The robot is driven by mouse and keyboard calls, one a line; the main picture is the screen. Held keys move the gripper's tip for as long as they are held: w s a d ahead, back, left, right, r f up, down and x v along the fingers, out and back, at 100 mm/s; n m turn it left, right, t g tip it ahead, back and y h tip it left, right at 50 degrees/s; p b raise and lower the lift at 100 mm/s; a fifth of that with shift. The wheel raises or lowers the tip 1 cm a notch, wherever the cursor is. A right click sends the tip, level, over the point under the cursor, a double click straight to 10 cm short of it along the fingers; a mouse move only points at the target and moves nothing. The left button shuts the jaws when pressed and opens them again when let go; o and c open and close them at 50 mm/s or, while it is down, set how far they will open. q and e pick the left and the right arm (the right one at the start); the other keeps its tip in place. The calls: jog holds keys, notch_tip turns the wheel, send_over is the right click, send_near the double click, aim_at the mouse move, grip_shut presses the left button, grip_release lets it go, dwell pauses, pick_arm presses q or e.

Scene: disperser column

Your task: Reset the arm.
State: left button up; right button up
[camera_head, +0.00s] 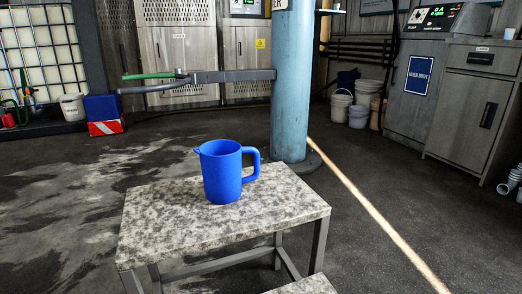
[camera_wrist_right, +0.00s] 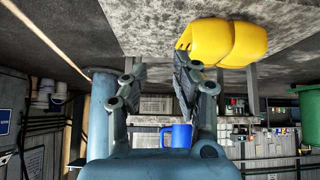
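My right gripper (camera_wrist_right: 160,65) shows in the right wrist view, which is upside down. Its two dark fingers are spread apart with nothing seen between them. Neither gripper shows in the head view, and my left gripper is in no frame. A blue jug (camera_head: 222,172) stands upright on a mottled stone-topped table (camera_head: 155,230) in the head view, spout left and handle right. A blue jug-like shape (camera_wrist_right: 178,135) shows beyond the fingers in the wrist view. A yellow object (camera_wrist_right: 225,42) is beside the fingers there, against a mottled grey surface (camera_wrist_right: 170,12).
A pale blue column (camera_head: 291,90) stands behind the table, with a grey horizontal bar (camera_head: 225,77) reaching left from it. Cabinets (camera_head: 465,105) and buckets (camera_head: 358,116) stand at the back right. The floor left of the table is open.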

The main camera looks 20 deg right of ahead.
pick_arm(q)
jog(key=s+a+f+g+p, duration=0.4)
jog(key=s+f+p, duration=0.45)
jog(key=p, duration=0.95)
pick_arm(e)
jog(key=s+d+f+g, duration=0.35)
jog(key=s+f, duration=0.35)
jog(key=s, duration=0.3)
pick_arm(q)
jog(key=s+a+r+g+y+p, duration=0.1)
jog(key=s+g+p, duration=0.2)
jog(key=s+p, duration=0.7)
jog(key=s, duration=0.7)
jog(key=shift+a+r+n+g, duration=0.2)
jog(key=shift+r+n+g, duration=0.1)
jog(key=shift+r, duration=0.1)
pick_arm(e)
jog(key=s+d+g+h, duration=0.1)
jog(key=s+g, duration=0.3)
jog(key=s, duration=1.1)
jog(key=shift+s+d+r+m, duration=0.15)
jog(key=shift+s+d+m, duration=0.15)
jog(key=shift+d, duration=0.15)
